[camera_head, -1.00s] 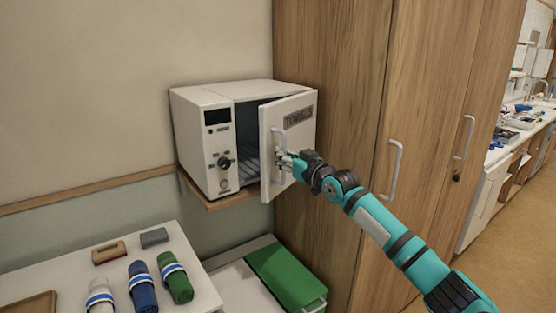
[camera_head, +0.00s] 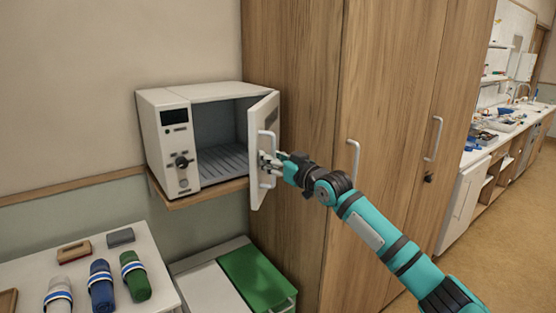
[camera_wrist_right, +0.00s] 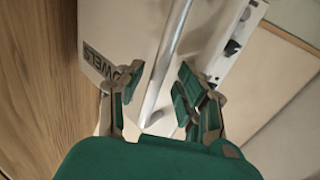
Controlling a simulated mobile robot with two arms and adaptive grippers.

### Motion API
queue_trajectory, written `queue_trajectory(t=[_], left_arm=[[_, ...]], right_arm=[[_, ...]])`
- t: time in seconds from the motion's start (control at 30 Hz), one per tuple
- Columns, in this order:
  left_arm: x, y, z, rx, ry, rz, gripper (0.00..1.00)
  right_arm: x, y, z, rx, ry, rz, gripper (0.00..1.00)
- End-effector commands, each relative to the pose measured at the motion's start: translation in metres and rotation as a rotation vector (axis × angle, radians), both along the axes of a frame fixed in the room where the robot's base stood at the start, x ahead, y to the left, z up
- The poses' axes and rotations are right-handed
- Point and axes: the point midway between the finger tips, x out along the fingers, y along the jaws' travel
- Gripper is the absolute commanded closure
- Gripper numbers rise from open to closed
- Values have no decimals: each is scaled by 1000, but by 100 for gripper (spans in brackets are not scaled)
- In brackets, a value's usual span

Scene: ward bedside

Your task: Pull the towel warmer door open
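The white towel warmer (camera_head: 165,135) sits on a wall shelf. Its door (camera_head: 260,115), hinged on the right, stands wide open and points out toward me. The grey interior and ribbed floor show. The door's upright metal handle (camera_head: 274,150) is on the outer face, and shows in the right wrist view (camera_wrist_right: 173,50). My right gripper (camera_head: 268,163) is at the lower part of the handle. In the right wrist view, its fingers (camera_wrist_right: 158,85) are spread on either side of the bar, with gaps visible. My left gripper is not in view.
A tall wooden cabinet (camera_head: 300,60) stands close to the right of the warmer. A white table (camera_head: 30,270) with rolled towels (camera_head: 102,285) is at lower left. A green-lidded bin (camera_head: 255,278) stands below the shelf. Open floor lies at right.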

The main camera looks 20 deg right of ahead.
Motion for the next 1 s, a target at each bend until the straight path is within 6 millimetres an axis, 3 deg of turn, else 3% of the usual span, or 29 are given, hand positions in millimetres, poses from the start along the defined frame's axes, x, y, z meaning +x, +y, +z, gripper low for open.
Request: queue_trajectory(t=[0.13,0.23,0.37,0.8,1.0], left_arm=[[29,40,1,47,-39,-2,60],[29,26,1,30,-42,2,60],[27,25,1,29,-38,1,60],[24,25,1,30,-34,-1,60],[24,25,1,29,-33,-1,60]], right_arm=[[0,-2,0,-1,0,-3,64],[-1,-3,0,-2,0,-5,64],[-12,-5,-1,-2,2,-4,64],[-92,-14,-1,-12,6,-1,64],[-108,-16,0,-12,5,0,64]])
